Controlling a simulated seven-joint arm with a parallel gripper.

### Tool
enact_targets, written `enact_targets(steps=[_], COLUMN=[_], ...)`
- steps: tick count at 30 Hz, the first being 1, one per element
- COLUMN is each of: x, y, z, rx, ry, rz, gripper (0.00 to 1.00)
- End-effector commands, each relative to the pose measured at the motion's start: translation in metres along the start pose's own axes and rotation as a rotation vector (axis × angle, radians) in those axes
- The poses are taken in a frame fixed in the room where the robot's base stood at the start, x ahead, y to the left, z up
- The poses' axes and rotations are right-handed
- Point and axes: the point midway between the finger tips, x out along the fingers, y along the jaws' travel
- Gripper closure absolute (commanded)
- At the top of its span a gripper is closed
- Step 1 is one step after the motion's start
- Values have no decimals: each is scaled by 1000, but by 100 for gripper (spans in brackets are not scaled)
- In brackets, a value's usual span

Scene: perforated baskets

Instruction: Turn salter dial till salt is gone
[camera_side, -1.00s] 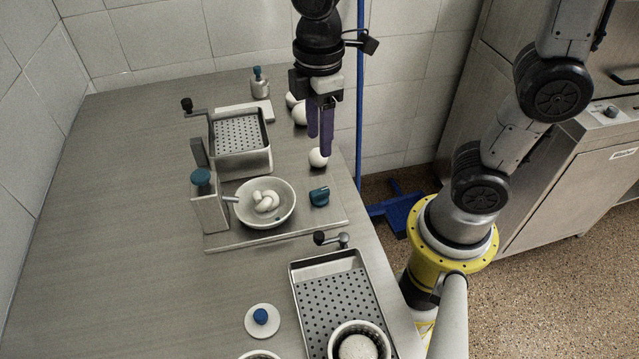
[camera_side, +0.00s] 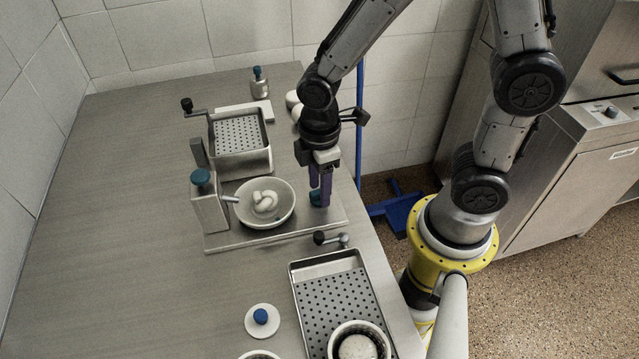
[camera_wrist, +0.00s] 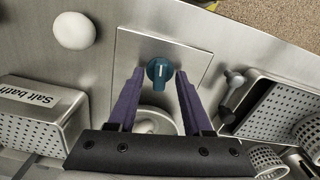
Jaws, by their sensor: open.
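The teal dial (camera_side: 314,197) sits on a thin metal plate (camera_side: 275,238) to the right of a white bowl (camera_side: 245,213). In the wrist view the dial (camera_wrist: 159,70) shows a pale mark on its face. My gripper (camera_side: 321,199) points down at the dial, its purple fingers partly hiding it in the side view. In the wrist view my gripper (camera_wrist: 160,73) is open, one finger on each side of the dial. I cannot tell whether the fingers touch it. The bowl holds a white knotted lump (camera_side: 265,201). I cannot make out loose salt.
A metal dispenser with a teal cap (camera_side: 202,177) stands left of the bowl. A perforated box (camera_side: 240,163), labelled "Salt bath" in the wrist view (camera_wrist: 30,118), is behind. A crank handle (camera_side: 330,238) and perforated tray (camera_side: 330,300) are in front. The left tabletop is clear.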

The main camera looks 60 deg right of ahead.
Motion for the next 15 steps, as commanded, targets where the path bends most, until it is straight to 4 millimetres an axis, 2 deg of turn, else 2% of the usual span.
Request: enact_targets(steps=[5,8,14,15], x=[0,0,0,0], y=[0,0,0,0], z=[0,0,0,0], rx=[0,0,0,0], ry=[0,0,0,0], rz=[0,0,0,0], gripper=[50,64,100,100])
